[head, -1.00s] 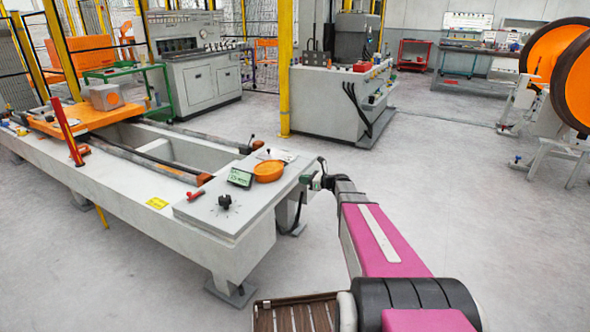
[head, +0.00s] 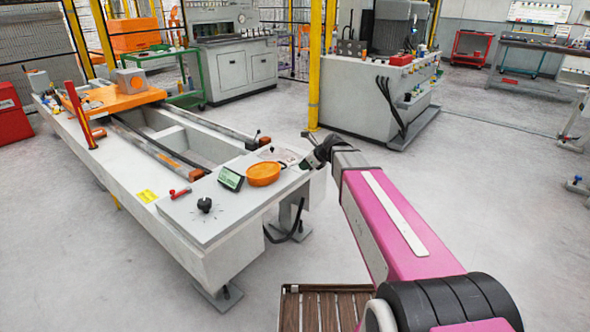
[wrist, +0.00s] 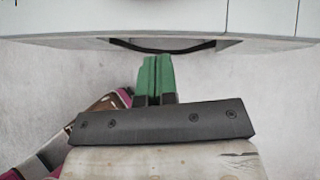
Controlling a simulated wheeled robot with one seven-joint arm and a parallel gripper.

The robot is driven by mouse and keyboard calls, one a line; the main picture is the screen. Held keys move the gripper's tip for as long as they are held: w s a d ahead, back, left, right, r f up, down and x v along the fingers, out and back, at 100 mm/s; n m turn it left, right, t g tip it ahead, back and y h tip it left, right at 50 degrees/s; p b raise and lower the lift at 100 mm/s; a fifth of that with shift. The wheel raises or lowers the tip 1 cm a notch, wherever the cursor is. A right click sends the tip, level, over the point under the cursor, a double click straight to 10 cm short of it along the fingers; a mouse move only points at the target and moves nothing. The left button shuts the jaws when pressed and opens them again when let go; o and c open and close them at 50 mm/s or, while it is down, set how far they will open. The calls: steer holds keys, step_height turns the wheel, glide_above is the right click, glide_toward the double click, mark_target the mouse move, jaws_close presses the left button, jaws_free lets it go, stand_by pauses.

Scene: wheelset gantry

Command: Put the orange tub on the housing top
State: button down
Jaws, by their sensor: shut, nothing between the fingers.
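The orange tub (head: 263,174), round and shallow, sits on the near end of the long grey bench, beside a small display. My gripper (head: 318,154) is at the bench's right end, to the right of the tub and apart from it. In the wrist view my gripper's green fingers (wrist: 155,80) are together with nothing between them; the tub is not seen there. A grey block (head: 131,81), which looks like the housing, stands on the orange carriage (head: 100,102) at the bench's far end.
The grey bench (head: 230,210) also carries the small display (head: 231,179), a black knob (head: 204,205), a red-handled tool (head: 180,193) and two dark rails. A yellow post (head: 314,70) and a grey machine (head: 365,95) stand behind. Open floor lies at the right.

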mark_target(273, 172)
steer(key=x, duration=0.7)
steer(key=a+r+x, duration=0.1)
steer(key=x, duration=0.3)
steer(key=shift+w+a+f, duration=0.1)
steer(key=shift+w+a, duration=0.15)
steer(key=shift+w, duration=0.2)
steer(key=shift+w+a, duration=0.3)
steer(key=shift+a, duration=0.4)
steer(key=w+a, duration=0.1)
steer(key=a, duration=0.1)
steer(key=w+a, duration=0.1)
steer(key=a, duration=0.2)
steer(key=w+a, duration=0.2)
steer(key=shift+a, duration=0.15)
steer(key=shift+s, duration=0.1)
steer(key=s+d, duration=0.1)
steer(key=d, duration=0.1)
steer(key=s+d, duration=0.1)
steer(key=d, duration=0.1)
steer(key=shift+s+d, duration=0.15)
steer(key=shift+s, duration=0.05)
steer(key=v, duration=0.9)
steer(key=shift+r, duration=0.35)
